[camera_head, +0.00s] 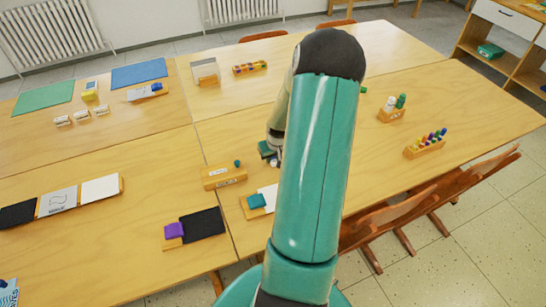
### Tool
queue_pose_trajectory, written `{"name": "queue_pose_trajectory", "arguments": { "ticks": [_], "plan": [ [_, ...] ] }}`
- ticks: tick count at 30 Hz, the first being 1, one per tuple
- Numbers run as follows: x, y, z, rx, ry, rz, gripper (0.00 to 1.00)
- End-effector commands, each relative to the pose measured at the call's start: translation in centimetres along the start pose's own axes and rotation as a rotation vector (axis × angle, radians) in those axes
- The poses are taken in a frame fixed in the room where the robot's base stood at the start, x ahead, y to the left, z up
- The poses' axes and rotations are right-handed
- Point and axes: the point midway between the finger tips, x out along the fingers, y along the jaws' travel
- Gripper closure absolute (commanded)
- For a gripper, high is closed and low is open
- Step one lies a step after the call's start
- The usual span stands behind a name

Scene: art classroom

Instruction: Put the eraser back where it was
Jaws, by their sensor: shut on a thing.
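My gripper (270,153) is low over the middle of the near right table, partly hidden behind my green arm. Its jaws are shut on a small pale thing (274,163), which looks like the eraser but is too small and covered to be sure. A labelled wooden block (224,178) stands just left of and nearer than the gripper, with a small dark green piece (237,163) by its back edge. A wooden tray (247,208) with a teal block (256,201) and a white sheet (269,195) lies nearer, below the gripper.
A purple block (174,230) and black sheet (203,225) lie front left. Bottle (391,104) and peg (425,146) holders stand right of my arm. Wooden chairs (400,215) line the right edge.

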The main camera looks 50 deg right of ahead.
Motion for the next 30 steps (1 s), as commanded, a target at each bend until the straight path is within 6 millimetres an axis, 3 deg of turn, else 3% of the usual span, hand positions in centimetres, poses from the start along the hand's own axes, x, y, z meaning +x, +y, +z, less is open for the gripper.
{"name": "queue_pose_trajectory", "arguments": {
  "ticks": [10, 11, 13, 14, 23, 30],
  "plan": [
    [0.3, 0.0, 0.1, 0.0, 0.0, 0.0, 1.0],
    [0.3, 0.0, 0.1, 0.0, 0.001, 0.0, 0.73],
    [0.3, 0.0, 0.1, 0.0, 0.001, 0.0, 0.6],
    [0.3, 0.0, 0.1, 0.0, 0.001, 0.0, 0.57],
    [0.1, 0.0, 0.0, 0.0, 0.002, 0.001, 0.57],
    [-2.7, 0.1, -0.1, 0.001, 0.004, 0.002, 0.57]
  ]
}}
